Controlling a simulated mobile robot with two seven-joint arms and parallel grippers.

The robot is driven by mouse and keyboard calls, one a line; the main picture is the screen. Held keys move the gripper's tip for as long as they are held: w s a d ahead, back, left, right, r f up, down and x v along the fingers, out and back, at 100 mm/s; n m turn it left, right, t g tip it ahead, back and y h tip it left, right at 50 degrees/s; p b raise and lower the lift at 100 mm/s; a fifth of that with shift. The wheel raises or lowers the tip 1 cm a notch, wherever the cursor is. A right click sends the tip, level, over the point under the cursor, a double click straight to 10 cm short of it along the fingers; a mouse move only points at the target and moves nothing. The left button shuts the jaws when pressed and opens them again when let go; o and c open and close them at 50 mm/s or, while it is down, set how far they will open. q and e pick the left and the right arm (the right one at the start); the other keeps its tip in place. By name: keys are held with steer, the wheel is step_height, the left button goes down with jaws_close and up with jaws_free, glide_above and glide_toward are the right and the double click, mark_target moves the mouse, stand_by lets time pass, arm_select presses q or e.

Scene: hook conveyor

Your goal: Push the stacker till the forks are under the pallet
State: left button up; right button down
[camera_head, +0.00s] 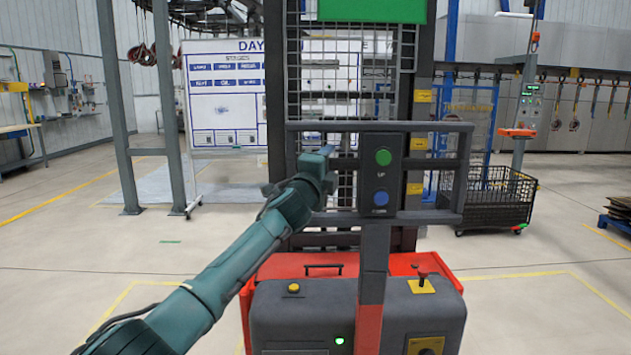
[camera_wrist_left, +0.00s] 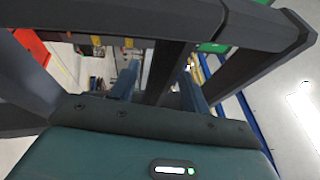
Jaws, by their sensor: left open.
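The stacker stands straight ahead, with a red and dark grey body (camera_head: 357,312), a dark handle frame (camera_head: 455,150) and a panel with a green UP button and a blue button. Its forks are hidden behind the body and mast. My left gripper (camera_head: 330,168) is at the left part of the handle frame. In the left wrist view my left gripper (camera_wrist_left: 160,88) is open, its two fingers apart, with a dark upright bar of the frame (camera_wrist_left: 166,68) showing between them. Contact cannot be told. My right gripper is out of view. I cannot make out the pallet for sure.
A black wire-mesh cart (camera_head: 487,202) stands at the right behind the stacker. A whiteboard (camera_head: 222,95) and grey posts (camera_head: 122,120) stand at the left back. A dark low object (camera_head: 617,224) is cut off at the right edge.

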arm_select(q)
steer(key=b+v, duration=0.1)
steer(key=v, duration=1.1)
steer(key=shift+s+f+b, duration=0.25)
steer(key=shift+s+b, duration=0.1)
steer(key=shift+a, duration=0.15)
steer(key=s+a+f+n+g+y, duration=0.1)
steer(key=s+a+f+n, duration=0.2)
steer(key=f, duration=0.7)
steer(key=s+f+n+g, duration=0.2)
steer(key=s+f+n, duration=0.2)
steer(key=f, duration=0.6)
steer(key=s+a+f+n+g+y, duration=0.1)
steer(key=s+a+f+n, duration=0.2)
steer(key=f, duration=0.6)
steer(key=s+a+f+n+g+y, duration=0.1)
steer(key=s+a+f+n, duration=0.4)
steer(key=s+f, duration=0.4)
steer(key=s+a+f+n+g+y, duration=0.2)
steer(key=s+a+f+n, duration=0.3)
steer(key=s+f, duration=0.5)
steer(key=s+n, duration=0.1)
steer(key=s, duration=0.5)
steer(key=shift+a+g, duration=0.2)
steer(key=shift+g, duration=0.1)
